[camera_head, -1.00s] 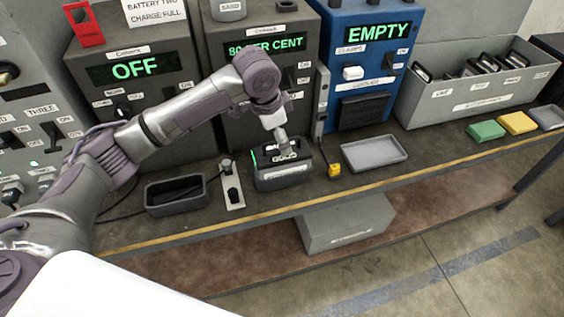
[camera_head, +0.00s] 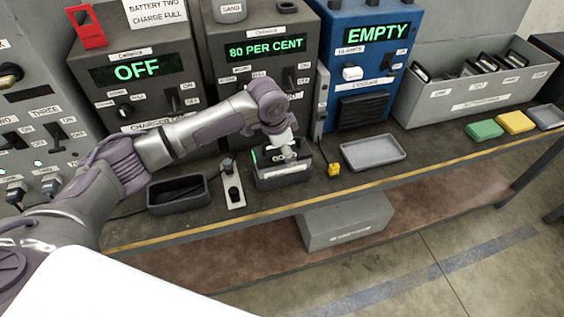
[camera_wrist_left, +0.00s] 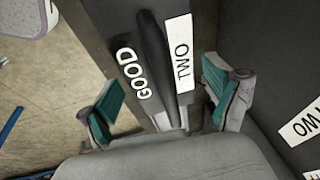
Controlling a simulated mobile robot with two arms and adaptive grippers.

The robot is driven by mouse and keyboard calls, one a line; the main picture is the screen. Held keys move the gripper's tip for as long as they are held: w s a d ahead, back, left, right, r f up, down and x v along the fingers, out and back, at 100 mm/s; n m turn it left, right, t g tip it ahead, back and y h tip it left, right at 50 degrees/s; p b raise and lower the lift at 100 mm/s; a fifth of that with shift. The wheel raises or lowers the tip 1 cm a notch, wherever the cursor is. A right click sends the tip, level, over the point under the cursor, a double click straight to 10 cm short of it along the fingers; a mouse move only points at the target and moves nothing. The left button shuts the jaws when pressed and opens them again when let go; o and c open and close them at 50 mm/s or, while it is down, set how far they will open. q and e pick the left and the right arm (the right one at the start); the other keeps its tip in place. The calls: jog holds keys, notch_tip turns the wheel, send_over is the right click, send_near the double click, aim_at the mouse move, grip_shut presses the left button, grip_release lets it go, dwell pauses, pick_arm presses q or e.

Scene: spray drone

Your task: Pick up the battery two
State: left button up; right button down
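Battery two, a dark block with a raised handle and white labels "GOOD" and "TWO", shows in the left wrist view (camera_wrist_left: 150,45). In the head view it sits in a dark holder (camera_head: 284,178) at the bench's front edge, mostly covered by my gripper. My left gripper (camera_head: 282,152) is directly above it, pointing down. In the left wrist view its teal-padded fingers (camera_wrist_left: 163,98) are spread apart, one on each side of the labelled handle; gaps remain beside the handle. My right gripper is not in view.
An empty dark tray (camera_head: 176,205) and a small switch plate (camera_head: 233,188) lie left of the holder. A grey tray (camera_head: 374,149) and a yellow piece (camera_head: 334,169) lie to its right. Chargers reading "OFF" (camera_head: 137,68) and "80 PER CENT" (camera_head: 265,47) stand behind.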

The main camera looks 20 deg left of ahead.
pick_arm(q)
jog(key=c, duration=1.3)
jog(key=shift+w+r, duration=0.15)
jog(key=shift+c, duration=0.7)
jog(key=shift+r, duration=0.15)
